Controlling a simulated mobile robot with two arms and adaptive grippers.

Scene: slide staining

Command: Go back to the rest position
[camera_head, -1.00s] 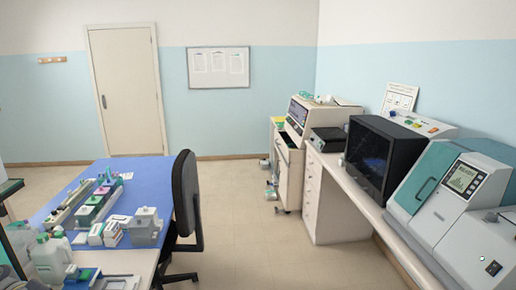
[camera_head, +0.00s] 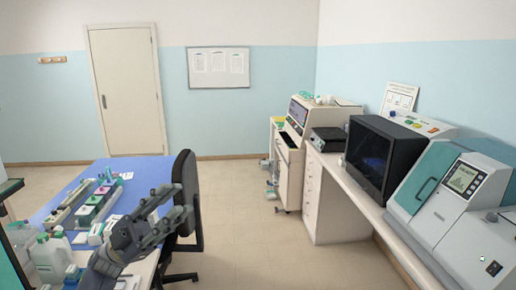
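My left gripper (camera_head: 180,201) reaches in from the bottom left, in front of the near right part of the blue-topped table (camera_head: 150,172). Its two dark grey fingers point up and to the right, with a gap between them, and I see nothing held there. It covers the small grey blocks at the table's near right. My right gripper is not in view.
Staining racks and coloured boxes (camera_head: 93,205) stand on the table, with white bottles (camera_head: 50,255) at the near left. A black chair (camera_head: 187,195) stands close to the gripper. A bench (camera_head: 345,200) with machines runs along the right; the floor between is clear.

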